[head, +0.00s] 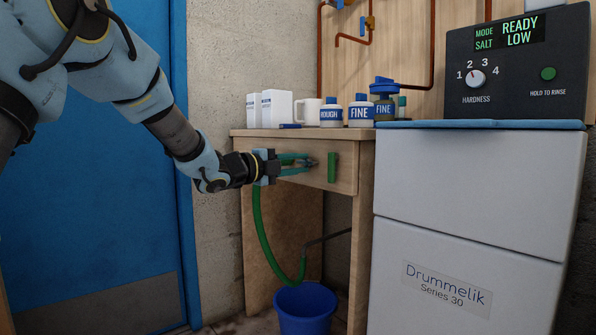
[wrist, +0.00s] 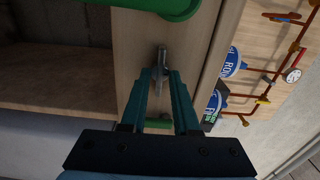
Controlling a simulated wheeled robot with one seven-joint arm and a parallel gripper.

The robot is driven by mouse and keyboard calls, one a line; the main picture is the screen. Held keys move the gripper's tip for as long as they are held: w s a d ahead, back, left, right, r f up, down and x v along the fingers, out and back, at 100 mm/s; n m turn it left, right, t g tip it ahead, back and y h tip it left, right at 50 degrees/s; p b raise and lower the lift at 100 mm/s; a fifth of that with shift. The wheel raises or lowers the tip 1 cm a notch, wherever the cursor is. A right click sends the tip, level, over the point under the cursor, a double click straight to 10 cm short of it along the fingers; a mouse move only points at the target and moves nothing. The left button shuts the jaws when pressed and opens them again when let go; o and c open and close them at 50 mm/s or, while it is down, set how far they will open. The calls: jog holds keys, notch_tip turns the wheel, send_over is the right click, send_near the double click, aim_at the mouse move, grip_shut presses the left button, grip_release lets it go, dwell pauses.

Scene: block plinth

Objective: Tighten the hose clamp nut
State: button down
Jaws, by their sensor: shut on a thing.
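A small grey metal piece (wrist: 161,56), which looks like the hose clamp nut, sticks out from the wooden front panel of the plinth. My gripper (head: 309,162) reaches in from the left; in the wrist view its teal fingertips (wrist: 161,72) close around the near end of this piece. The clamp band itself cannot be made out. A green hose (head: 261,226) hangs from behind the fingers and curves down toward a blue bucket. A bit of green (wrist: 158,124) shows between the fingers.
A green upright bar (head: 332,167) is on the panel just right of the fingertips. Bottles (head: 361,110), a mug and white boxes stand on the wooden top (head: 300,132). The blue bucket (head: 304,306) is below. A white cabinet (head: 470,190) stands close at right, a blue door (head: 90,190) at left.

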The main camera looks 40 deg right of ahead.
jog(key=shift+f, duration=0.1)
dwell(0.4)
jog(key=c, duration=0.7)
grip_release()
jog(key=shift+o, duration=0.2)
jog(key=shift+a, duration=0.1)
jog(key=a+p, duration=0.2)
jog(key=a, duration=0.8)
jog(key=shift+w+a+p, duration=0.3)
jog(key=shift+p, duration=0.1)
